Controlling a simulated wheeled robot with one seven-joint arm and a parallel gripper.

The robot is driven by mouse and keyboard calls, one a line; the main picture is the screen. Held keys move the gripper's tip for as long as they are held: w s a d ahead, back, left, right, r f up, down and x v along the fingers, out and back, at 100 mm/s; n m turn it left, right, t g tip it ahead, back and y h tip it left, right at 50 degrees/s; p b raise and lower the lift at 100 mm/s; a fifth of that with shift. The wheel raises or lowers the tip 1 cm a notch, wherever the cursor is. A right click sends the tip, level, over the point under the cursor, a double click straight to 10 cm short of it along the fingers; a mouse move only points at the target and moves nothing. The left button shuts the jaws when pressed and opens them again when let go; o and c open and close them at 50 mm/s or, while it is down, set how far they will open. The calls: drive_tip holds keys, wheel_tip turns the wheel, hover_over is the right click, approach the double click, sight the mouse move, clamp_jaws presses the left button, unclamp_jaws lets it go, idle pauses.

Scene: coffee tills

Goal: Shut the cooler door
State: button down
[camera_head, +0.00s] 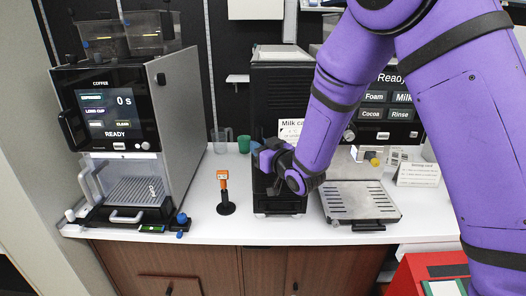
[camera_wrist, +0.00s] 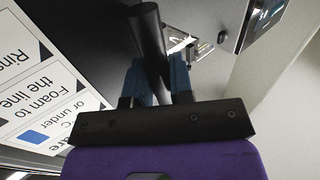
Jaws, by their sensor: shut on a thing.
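The cooler (camera_head: 278,95) is a tall, narrow black cabinet in the middle of the white counter, with a white milk label on its front. My gripper (camera_head: 265,156) is at the cooler's front, about mid-height, and hides part of it. In the wrist view, my gripper's blue fingers (camera_wrist: 157,78) are closed around a dark upright bar, the door handle (camera_wrist: 148,35). A dark panel with white instruction cards (camera_wrist: 35,85) lies to the left of the fingers there. How far the door stands open cannot be told.
A coffee machine (camera_head: 165,90) stands at left. An orange-topped tool (camera_head: 223,190) stands upright left of the cooler, close to its front. Cups (camera_head: 220,140) are behind. A metal drip tray (camera_head: 358,203) is at right, and a red box (camera_head: 425,275) is at lower right.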

drive_tip(key=shift+w+r, duration=0.1)
drive_tip(key=shift+w, duration=0.55)
drive_tip(key=shift+w, duration=0.25)
drive_tip(key=c, duration=0.9)
unclamp_jaws()
drive_tip(key=shift+a, duration=0.1)
